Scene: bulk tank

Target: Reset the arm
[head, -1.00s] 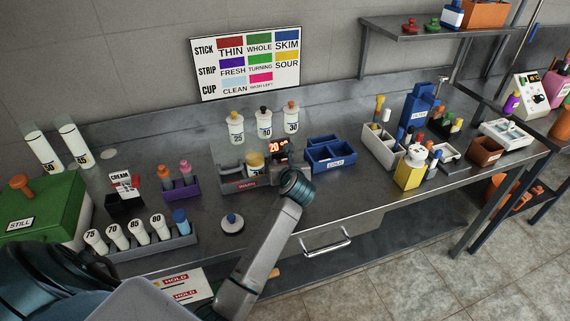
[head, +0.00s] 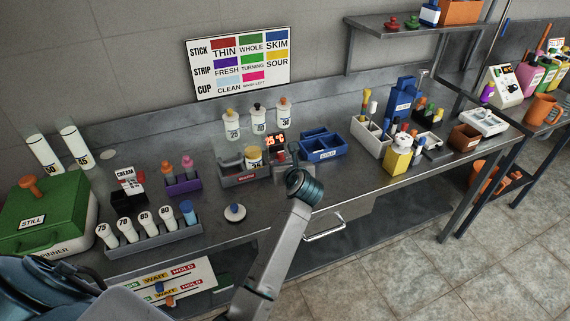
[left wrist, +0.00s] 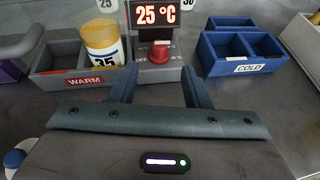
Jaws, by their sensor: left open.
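My left gripper (left wrist: 159,85) is open and empty. In the left wrist view its two fingers stand apart, one either side of the line to a red knob (left wrist: 159,53). The knob is on a grey heater unit whose display (left wrist: 155,14) reads 25 °C. In the head view the left arm reaches up to the front of this unit, and its wrist (head: 304,187) hides most of the gripper. I cannot tell whether the fingers touch the unit. My right gripper is not in view.
Left of the heater is a WARM tray (left wrist: 57,81) holding a yellow-topped jar (left wrist: 102,46) marked 35. Right of it is a blue COLD tray (head: 323,156). A rack (head: 155,241) of white tubes and a white-rimmed round item (head: 235,213) lie left of the arm.

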